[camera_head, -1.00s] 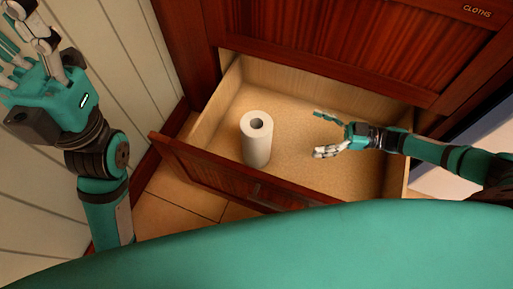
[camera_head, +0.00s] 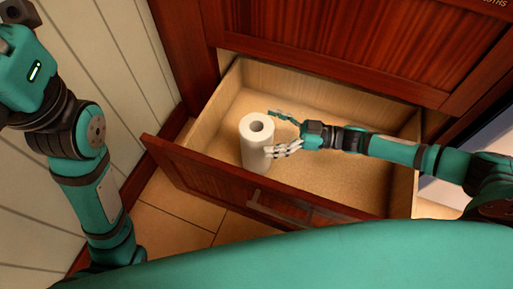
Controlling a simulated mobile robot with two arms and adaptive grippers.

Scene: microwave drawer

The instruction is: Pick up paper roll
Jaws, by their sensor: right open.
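The white paper roll (camera_head: 256,152) stands upright in the open wooden drawer (camera_head: 345,185), towards its left side. Its round top with the dark core hole faces up at me. My right gripper (camera_head: 278,132) comes in from the right, open, with its fingers at the roll's right side. One finger is at the roll's upper right and the pale fingers reach its lower right side; I cannot tell whether they touch it. My left arm is raised at the left edge, and its gripper is almost wholly out of the picture.
The drawer's front panel (camera_head: 200,176) with its handle (camera_head: 290,208) faces me. The red-brown cabinet (camera_head: 340,45) rises behind the drawer. A panelled white wall (camera_head: 110,70) is at the left.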

